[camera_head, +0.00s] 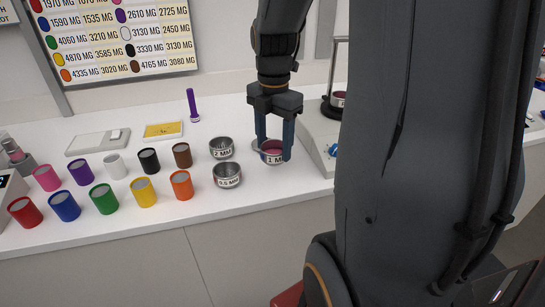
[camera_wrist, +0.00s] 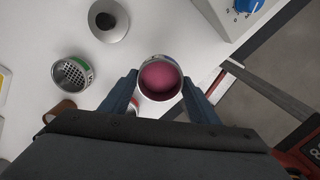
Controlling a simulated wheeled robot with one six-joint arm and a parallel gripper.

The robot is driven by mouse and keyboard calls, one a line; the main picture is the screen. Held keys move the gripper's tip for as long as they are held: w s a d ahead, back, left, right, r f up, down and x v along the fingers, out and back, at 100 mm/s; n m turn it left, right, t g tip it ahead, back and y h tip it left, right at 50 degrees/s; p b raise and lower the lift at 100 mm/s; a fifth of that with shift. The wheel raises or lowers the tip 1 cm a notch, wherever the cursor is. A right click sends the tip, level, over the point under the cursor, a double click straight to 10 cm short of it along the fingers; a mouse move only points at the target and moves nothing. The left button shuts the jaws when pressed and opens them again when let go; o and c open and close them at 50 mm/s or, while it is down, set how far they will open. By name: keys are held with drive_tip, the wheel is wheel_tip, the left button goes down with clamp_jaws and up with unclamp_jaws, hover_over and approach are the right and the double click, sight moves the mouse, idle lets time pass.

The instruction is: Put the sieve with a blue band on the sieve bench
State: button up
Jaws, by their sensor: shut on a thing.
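My gripper (camera_head: 275,150) is shut on a small metal sieve (camera_head: 270,157) marked 1 MM, just above or at the white counter; the gap beneath is unclear. In the wrist view the sieve (camera_wrist: 160,80) sits between the fingers, with a pink-magenta inside and a bluish strip at its rim. To its left are the 2 MM sieve (camera_head: 222,149), with a green band (camera_wrist: 73,72), and the 0.5 MM sieve (camera_head: 227,176). I cannot tell for sure which thing is the sieve bench.
A pale machine (camera_head: 314,135) with a blue knob (camera_wrist: 236,5) stands close on the right, partly behind my arm. Coloured jars (camera_head: 144,193) stand in rows at left. A purple-handled tool (camera_head: 193,105) stands behind. The counter's front strip (camera_head: 130,220) is clear.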

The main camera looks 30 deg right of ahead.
sight(274, 157)
drive_tip(key=shift+f, duration=2.15)
drive_tip(key=shift+f, duration=0.1)
drive_tip(key=o, duration=1.1)
wheel_tip(274, 157, up, 12)
drive_tip(key=shift+b, duration=0.45)
